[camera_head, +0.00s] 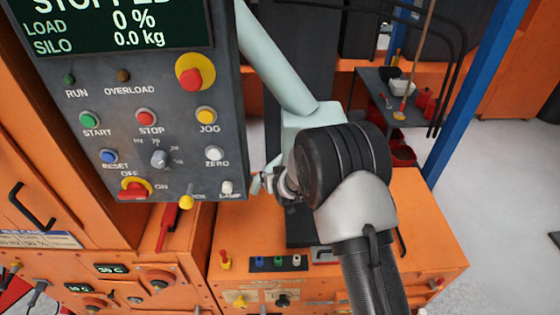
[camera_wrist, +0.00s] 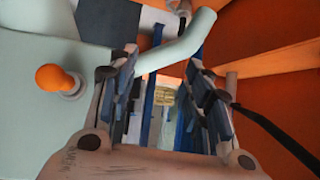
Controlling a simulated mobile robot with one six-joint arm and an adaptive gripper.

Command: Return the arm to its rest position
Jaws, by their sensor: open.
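My arm reaches up from the bottom of the head view and bends at a large dark joint. My gripper (camera_head: 264,183) shows small at the left of that joint, beside the lower right edge of the control panel (camera_head: 228,120); part of it is hidden by the arm. In the wrist view my gripper (camera_wrist: 160,78) has its two fingers spread apart, with nothing held between them. A pale green pipe (camera_wrist: 182,42) crosses beyond the fingertips.
The panel carries several buttons and a screen reading STOPPED. An orange cabinet (camera_head: 340,270) with small controls stands below my arm. A blue post (camera_head: 475,90) and a grey shelf (camera_head: 395,105) are at the right. An orange knob (camera_wrist: 55,78) is left of the fingers.

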